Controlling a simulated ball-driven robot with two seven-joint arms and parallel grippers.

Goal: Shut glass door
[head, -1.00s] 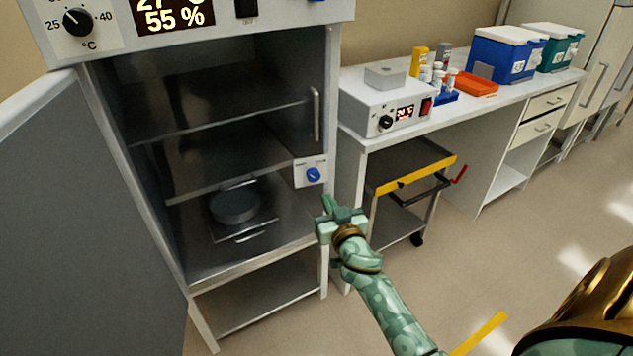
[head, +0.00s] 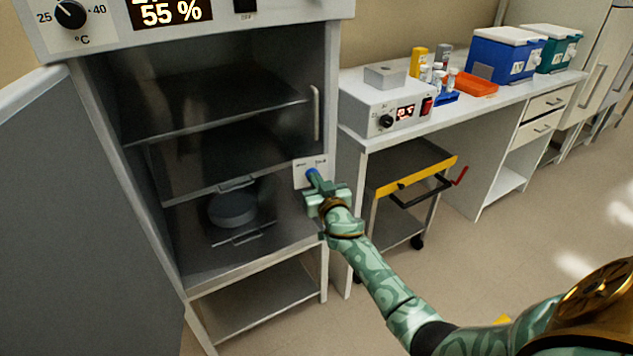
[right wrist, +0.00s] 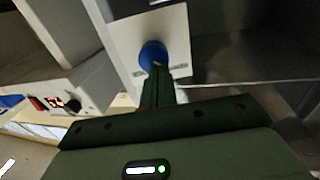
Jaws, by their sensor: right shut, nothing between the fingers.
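The cabinet (head: 325,250) stands open to view, with its thick grey outer door (head: 85,210) swung out at the left. A vertical handle (head: 316,113) sits at the right of the opening. The clear glass pane is hard to make out, so I cannot tell whether it is fully shut. Below the handle is a white plate (head: 298,178) with a blue knob (head: 311,173). My right gripper (head: 315,184) is shut and empty, its tips at the knob. In the right wrist view the fingertips (right wrist: 158,68) overlap the knob (right wrist: 152,54); contact is unclear. My left gripper is out of view.
Inside are shelves and a round grey dish (head: 233,208). To the right, a bench (head: 350,145) holds a control box (head: 370,103), bottles, an orange tray (head: 475,84) and a blue cooler (head: 500,62). A yellow-edged cart (head: 415,174) stands under it. The floor at right is clear.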

